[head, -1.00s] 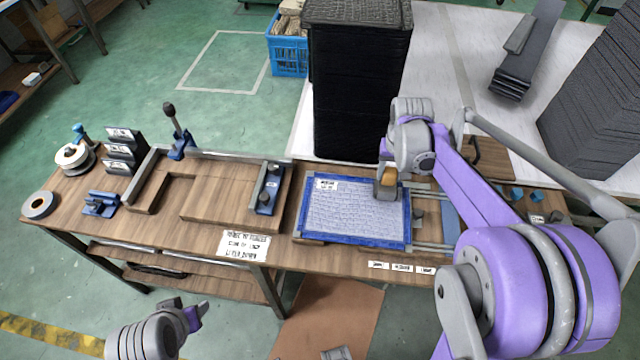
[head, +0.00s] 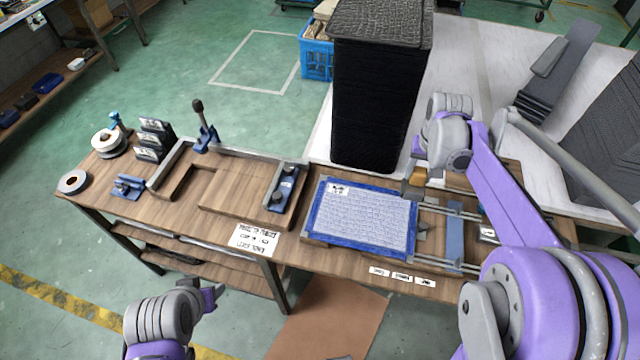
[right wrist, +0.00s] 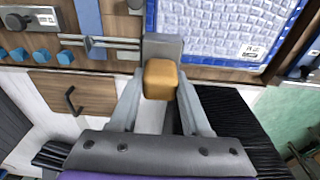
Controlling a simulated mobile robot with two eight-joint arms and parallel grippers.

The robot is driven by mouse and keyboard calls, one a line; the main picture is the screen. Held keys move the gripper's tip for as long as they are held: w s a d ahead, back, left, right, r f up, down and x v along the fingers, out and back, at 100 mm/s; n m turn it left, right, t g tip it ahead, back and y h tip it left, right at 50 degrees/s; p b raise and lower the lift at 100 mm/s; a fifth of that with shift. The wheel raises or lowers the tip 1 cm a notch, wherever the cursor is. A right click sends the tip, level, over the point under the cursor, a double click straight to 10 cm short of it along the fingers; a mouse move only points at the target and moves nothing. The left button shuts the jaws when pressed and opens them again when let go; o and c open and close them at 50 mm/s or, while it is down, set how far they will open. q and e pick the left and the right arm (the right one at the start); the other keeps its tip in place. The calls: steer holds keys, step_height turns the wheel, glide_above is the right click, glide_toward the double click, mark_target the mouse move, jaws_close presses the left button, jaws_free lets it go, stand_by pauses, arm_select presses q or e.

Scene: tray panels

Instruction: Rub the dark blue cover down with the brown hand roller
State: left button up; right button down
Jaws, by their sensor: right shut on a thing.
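The panel (head: 365,217) on the table has a dark blue border around a pale, patterned middle with a white label at its far left corner. My right gripper (head: 418,184) is shut on the brown hand roller (head: 408,190), at the panel's far right corner. In the right wrist view, the roller's orange-brown block (right wrist: 162,80) sits between the fingers, with a grey head (right wrist: 162,46) beyond it at the corner of the panel (right wrist: 215,25). I cannot tell if it touches the panel. My left gripper (head: 214,294) is low in front of the table; its opening is unclear.
A tall black stack (head: 375,100) stands just behind the panel. A wooden corner jig (head: 235,190) with a lever clamp (head: 204,130) lies to the left. Metal rails (head: 450,235) and a blue strip (head: 455,240) lie right of the panel.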

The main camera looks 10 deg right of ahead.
step_height(320, 180, up, 2)
steer(key=shift+a+r+p, duration=0.1)
steer(key=shift+p, duration=0.3)
stand_by(0.8)
